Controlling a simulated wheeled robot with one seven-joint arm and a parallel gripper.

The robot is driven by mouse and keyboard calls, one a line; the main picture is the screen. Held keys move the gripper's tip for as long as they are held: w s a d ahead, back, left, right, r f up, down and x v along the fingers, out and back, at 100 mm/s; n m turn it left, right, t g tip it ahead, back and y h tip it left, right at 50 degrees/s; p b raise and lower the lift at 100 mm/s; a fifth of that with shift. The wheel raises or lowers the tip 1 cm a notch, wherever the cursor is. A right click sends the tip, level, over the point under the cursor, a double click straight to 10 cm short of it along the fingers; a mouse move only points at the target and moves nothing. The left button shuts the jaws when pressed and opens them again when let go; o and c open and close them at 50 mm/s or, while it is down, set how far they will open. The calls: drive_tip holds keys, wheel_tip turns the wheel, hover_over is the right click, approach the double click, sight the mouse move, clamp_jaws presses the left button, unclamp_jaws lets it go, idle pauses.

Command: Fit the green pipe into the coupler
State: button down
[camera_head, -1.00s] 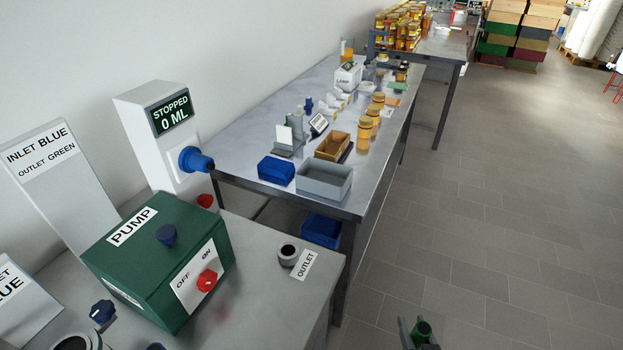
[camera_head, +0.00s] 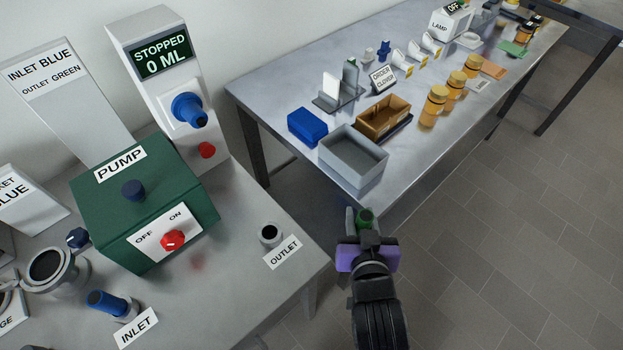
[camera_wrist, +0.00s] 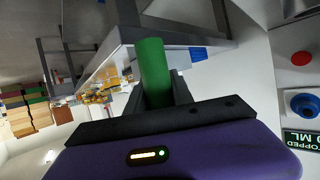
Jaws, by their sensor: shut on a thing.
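The green pipe (camera_wrist: 153,72) is held between the fingers of my gripper (camera_wrist: 160,97) in the wrist view, sticking out past the fingertips. In the head view my gripper (camera_head: 362,222) is shut on the pipe (camera_head: 365,215), to the right of the pump table and just off its edge. The outlet coupler (camera_head: 269,234) is a grey ring with a dark opening at the table's right side, beside the OUTLET label (camera_head: 283,252). The pipe is apart from it. The inlet coupler (camera_head: 123,306) has a blue pipe (camera_head: 106,302) in it.
The green pump box (camera_head: 135,205) with a red knob (camera_head: 172,240) stands left of the outlet. A display post (camera_head: 147,52) reads STOPPED 0 ML. A second table (camera_head: 290,85) holds a grey bin (camera_head: 352,160), a blue box and several jars. Floor at right is clear.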

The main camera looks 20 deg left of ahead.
drive_tip(key=s+a+r+n+g+y+p, duration=0.1)
drive_tip(key=s+a+r+n+y, duration=0.1)
drive_tip(key=a, duration=0.7)
drive_tip(key=s+a+r+n+g+y, duration=0.1)
drive_tip(key=s+a+r, duration=0.4)
drive_tip(key=a, duration=0.5)
drive_tip(key=shift+s+r+n+y+p, duration=0.2)
drive_tip(key=shift+r+n+y+p, duration=0.1)
drive_tip(key=shift+n+y+p, duration=0.1)
drive_tip(key=b, duration=0.4)
hover_over(267, 223)
drive_tip(key=shift+f, duration=2.9)
drive_tip(key=shift+f+b, duration=1.1)
drive_tip(key=shift+f, duration=0.95)
drive_tip(key=c, duration=1)
unclamp_jaws()
drive_tip(key=shift+c, duration=0.2)
drive_tip(key=shift+v, duration=3.9)
